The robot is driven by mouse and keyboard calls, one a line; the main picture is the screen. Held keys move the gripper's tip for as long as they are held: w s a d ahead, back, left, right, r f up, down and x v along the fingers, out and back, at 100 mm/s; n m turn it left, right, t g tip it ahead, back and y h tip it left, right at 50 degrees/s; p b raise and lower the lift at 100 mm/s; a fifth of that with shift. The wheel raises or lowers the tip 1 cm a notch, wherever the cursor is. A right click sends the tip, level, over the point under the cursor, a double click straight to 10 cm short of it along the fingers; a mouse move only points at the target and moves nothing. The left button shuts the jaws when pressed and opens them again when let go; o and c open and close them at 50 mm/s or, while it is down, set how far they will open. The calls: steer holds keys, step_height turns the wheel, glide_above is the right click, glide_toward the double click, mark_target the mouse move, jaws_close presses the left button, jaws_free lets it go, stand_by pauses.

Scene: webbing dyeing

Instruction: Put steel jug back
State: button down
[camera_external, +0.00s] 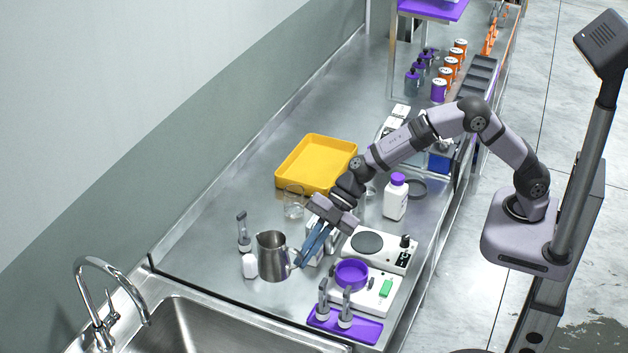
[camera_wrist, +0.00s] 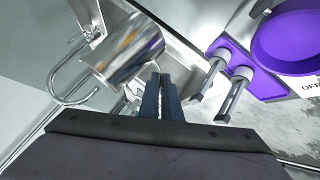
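The steel jug (camera_external: 272,257) is upright near the sink end of the counter, its handle toward my gripper. It also shows in the wrist view (camera_wrist: 124,50), close in front of the fingers. My gripper (camera_external: 301,262) reaches down from the right, with its blue fingers at the jug's handle. In the wrist view the fingers (camera_wrist: 161,80) are close together, shut on the handle, which they mostly hide. I cannot tell whether the jug's base touches the counter.
A white bottle (camera_external: 250,265) and a grey-handled tool (camera_external: 243,232) stand close left of the jug. The sink (camera_external: 215,335) is in front. A hotplate (camera_external: 378,248), purple dish (camera_external: 351,273) and purple tray (camera_external: 345,328) are right. A yellow tray (camera_external: 316,163) lies behind.

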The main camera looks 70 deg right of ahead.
steer(key=shift+f+b, duration=0.85)
steer(key=shift+f, duration=4.1)
steer(key=c, duration=2)
jaws_free()
steer(key=shift+s+d, duration=0.1)
steer(key=v, duration=1.1)
steer(key=shift+s+d+r, duration=0.1)
steer(key=shift+d+r, duration=0.1)
steer(key=shift+r, duration=0.2)
